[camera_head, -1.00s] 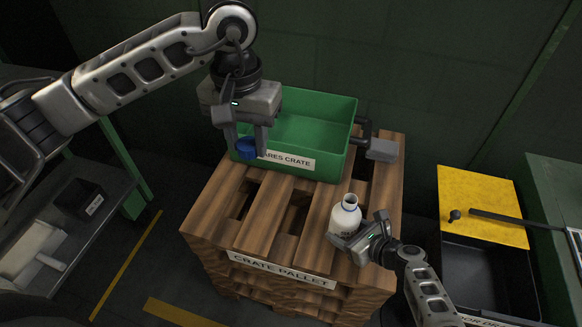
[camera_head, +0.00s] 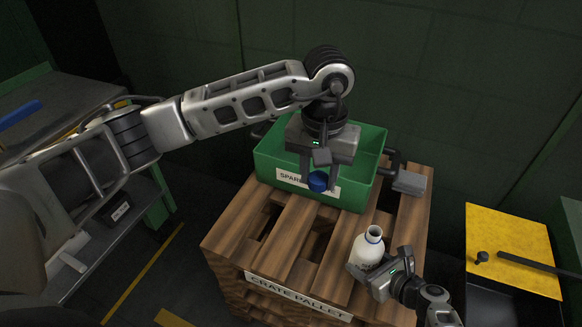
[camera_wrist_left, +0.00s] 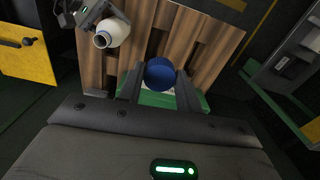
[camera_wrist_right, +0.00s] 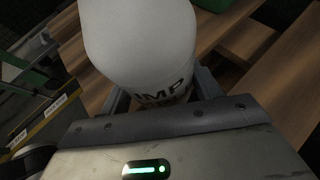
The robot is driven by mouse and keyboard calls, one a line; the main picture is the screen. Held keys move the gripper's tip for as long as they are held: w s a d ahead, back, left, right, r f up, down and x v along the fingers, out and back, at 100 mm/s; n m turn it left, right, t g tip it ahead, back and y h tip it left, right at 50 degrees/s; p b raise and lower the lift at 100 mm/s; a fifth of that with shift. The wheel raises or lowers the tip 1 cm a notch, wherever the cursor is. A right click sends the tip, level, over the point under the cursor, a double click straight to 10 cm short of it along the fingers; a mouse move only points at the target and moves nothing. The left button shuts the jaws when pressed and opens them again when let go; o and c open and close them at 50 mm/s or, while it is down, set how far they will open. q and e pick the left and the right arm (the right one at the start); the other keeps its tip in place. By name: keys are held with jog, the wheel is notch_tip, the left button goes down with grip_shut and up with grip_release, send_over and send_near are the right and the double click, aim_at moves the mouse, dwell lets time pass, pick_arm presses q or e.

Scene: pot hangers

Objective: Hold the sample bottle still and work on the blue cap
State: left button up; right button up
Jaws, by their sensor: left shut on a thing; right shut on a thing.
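The white sample bottle (camera_head: 367,248) stands upright on the pallet with its mouth open and uncapped. My right gripper (camera_head: 366,272) is shut around its lower body; the right wrist view shows the bottle (camera_wrist_right: 140,45) between the fingers. The blue cap (camera_head: 318,181) is off the bottle, held between the fingertips of my left gripper (camera_head: 319,183), in front of the green crate's labelled wall. The left wrist view shows the cap (camera_wrist_left: 160,74) between the fingers and the open bottle (camera_wrist_left: 112,34) apart from it.
The green crate (camera_head: 371,152) sits at the back of the wooden pallet (camera_head: 240,235). A grey-handled object (camera_head: 408,182) lies right of the crate. A yellow panel (camera_head: 510,245) is at the right, a grey shelf (camera_head: 60,110) at the left. Pallet slats left of the bottle are clear.

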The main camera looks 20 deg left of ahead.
pick_arm(q)
send_over(375, 232)
jog(key=shift+n, duration=0.4)
notch_tip(375, 232, down, 7)
jog(key=shift+f, duration=0.2)
jog(key=shift+f, duration=2.3)
jog(key=shift+f, duration=1.3)
